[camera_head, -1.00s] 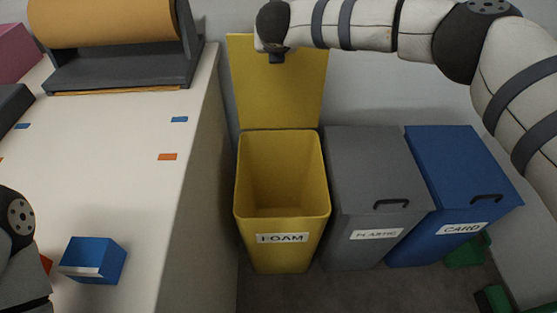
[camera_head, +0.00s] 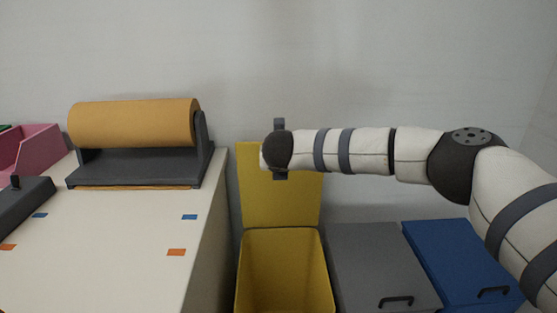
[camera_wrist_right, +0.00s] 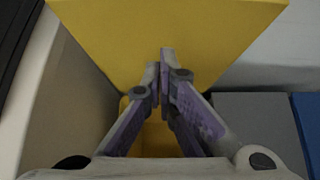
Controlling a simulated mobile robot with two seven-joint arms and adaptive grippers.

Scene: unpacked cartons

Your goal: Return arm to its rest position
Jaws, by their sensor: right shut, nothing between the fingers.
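My right arm (camera_head: 365,152) comes in from the right in the head view and stretches level to the left. Its wrist end (camera_head: 277,150) is in front of the open yellow lid (camera_head: 258,200); the fingers are hidden there. In the right wrist view my right gripper (camera_wrist_right: 161,65) is shut, with its fingertips together and nothing between them. It is over the yellow bin (camera_wrist_right: 150,135), with the yellow lid (camera_wrist_right: 170,25) beyond the tips. My left gripper and arm are not in view.
The yellow bin (camera_head: 283,235) stands open beside a lidded grey bin (camera_head: 375,260) and a lidded blue bin (camera_head: 455,260). A white table (camera_head: 100,245) at left holds a brown roll on a dark stand (camera_head: 140,170) and a pink box (camera_head: 40,150).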

